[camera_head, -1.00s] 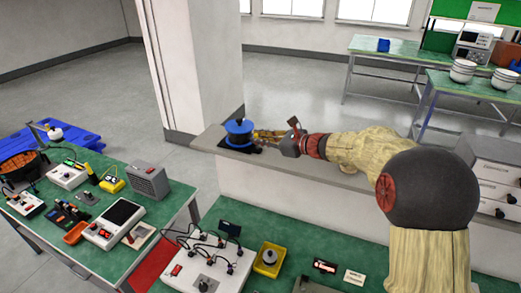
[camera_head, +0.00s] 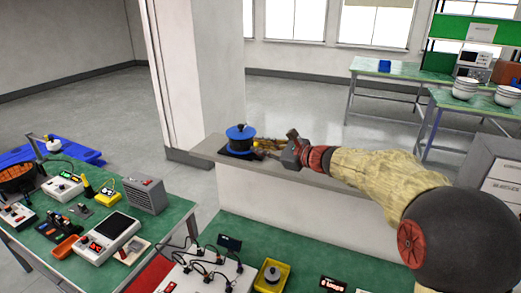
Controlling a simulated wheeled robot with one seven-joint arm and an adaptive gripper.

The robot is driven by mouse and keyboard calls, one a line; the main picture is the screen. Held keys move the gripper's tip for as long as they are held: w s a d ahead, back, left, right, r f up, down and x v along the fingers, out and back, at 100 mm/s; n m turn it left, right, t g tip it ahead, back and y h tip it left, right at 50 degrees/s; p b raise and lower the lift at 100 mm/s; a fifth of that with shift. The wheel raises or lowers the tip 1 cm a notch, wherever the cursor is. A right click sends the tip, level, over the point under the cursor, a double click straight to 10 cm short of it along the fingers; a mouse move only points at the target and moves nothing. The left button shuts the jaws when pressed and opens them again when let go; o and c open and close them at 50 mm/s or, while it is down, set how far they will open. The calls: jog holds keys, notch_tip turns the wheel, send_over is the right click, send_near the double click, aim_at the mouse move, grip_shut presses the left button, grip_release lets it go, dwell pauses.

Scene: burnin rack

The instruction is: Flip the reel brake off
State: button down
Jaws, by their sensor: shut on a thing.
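The reel (camera_head: 240,134), blue with a dark body and a knob on top, sits on a dark base at the left end of the grey ledge (camera_head: 322,175). My gripper (camera_head: 262,147), with yellowish fingers, reaches in from the right along the ledge and is at the right side of the reel. It is shut on a small part there, seemingly the reel brake, which the fingers hide. The brake's position cannot be made out at this size.
A white pillar (camera_head: 195,70) stands behind the ledge's left end. A green bench with instruments, including a grey box (camera_head: 145,196), is at lower left. A yellow tray (camera_head: 271,277) and a cabled white box (camera_head: 205,270) stand on the green surface in front.

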jog(key=c, duration=2)
grip_release()
jog(key=shift+s+d, duration=0.1)
jog(key=v, duration=1.1)
jog(key=shift+s+d, duration=0.25)
jog(key=shift+d, duration=0.05)
jog(key=shift+r, duration=0.1)
